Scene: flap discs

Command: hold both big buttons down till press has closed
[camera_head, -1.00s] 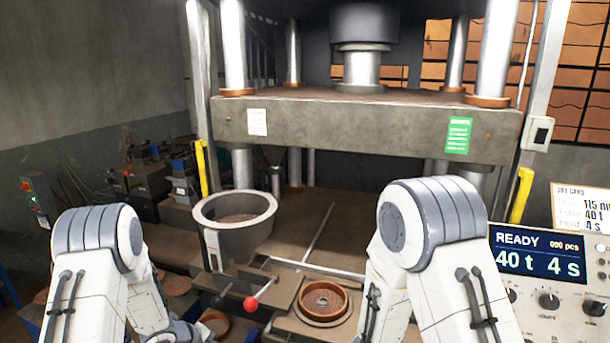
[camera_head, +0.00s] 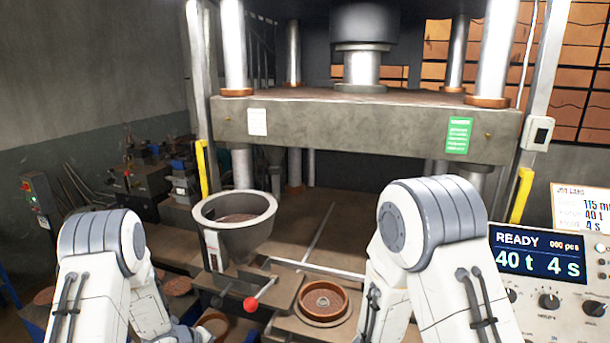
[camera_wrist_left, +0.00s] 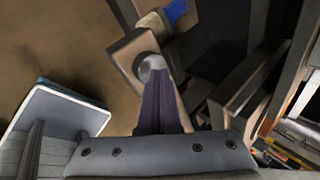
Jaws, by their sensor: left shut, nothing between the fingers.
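The press has a thick grey upper plate (camera_head: 365,125) raised on steel columns, with an open gap below it. Its control panel display (camera_head: 540,257) reads READY, 000 pcs, 40 t, 4 s. In the left wrist view my left gripper (camera_wrist_left: 153,78) is shut and empty. Its tips are at a round grey metal part (camera_wrist_left: 148,64) on a brown box (camera_wrist_left: 130,50); this may be one big button, mostly covered by the fingers. I cannot tell whether it is pressed down. In the head view my arm links hide the left gripper. My right gripper and the other button are not in view.
A grey hopper (camera_head: 234,245) stands left of the gap. A red-knobbed lever (camera_head: 250,304) and a round brown mould (camera_head: 323,300) lie in front. Yellow posts (camera_head: 202,168) flank the press. Dark clutter (camera_head: 150,175) fills the left back.

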